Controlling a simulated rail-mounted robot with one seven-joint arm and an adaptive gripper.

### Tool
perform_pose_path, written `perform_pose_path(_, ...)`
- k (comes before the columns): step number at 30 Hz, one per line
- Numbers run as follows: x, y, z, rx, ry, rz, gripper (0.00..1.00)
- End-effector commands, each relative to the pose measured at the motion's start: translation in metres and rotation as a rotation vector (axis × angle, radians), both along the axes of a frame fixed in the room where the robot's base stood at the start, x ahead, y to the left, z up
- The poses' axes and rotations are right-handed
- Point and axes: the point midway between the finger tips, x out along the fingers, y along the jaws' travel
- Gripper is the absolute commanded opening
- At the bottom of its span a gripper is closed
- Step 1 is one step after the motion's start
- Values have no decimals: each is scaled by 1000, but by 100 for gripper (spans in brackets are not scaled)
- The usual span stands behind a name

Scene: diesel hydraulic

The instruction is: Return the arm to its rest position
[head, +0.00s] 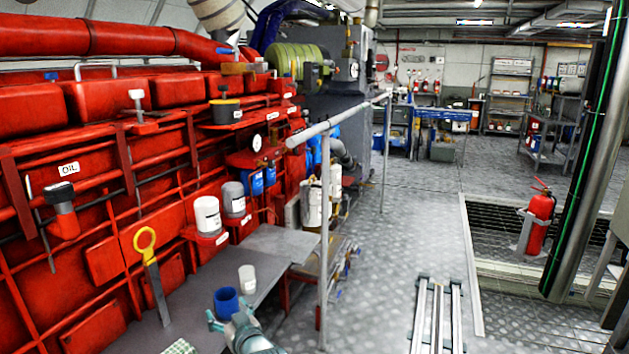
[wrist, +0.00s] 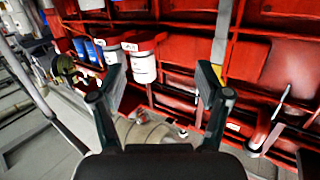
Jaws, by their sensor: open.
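My gripper (wrist: 162,76) is open in the wrist view, its two dark fingers spread wide with nothing between the tips. In the head view my gripper (head: 232,322) and the end of my arm show at the bottom, low over the grey bench and close to a blue cup (head: 226,302). I cannot tell whether they touch. In the wrist view a white canister (wrist: 144,66) on the red engine lies beyond the gap between the fingers.
The red engine (head: 95,225) fills the left side. A grey bench (head: 262,245) runs along it, with a white cup (head: 247,278) and a yellow-ringed dipstick (head: 150,262). A railing post (head: 324,240) stands right of the bench. The floor (head: 425,215) beyond is mostly clear.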

Motion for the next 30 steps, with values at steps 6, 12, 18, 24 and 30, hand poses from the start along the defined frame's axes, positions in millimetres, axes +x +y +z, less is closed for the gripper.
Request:
perform_pose_path(6,-12,2,-38,-90,157,38,76)
perform_pose_path(12,-34,-6,-98,-220,363,69,76)
perform_pose_path(18,-75,-56,-207,-422,706,60,76)
perform_pose_path(24,-136,-134,-307,-615,1089,8,76)
perform_pose_path(30,-216,-221,-381,-779,1500,-64,76)
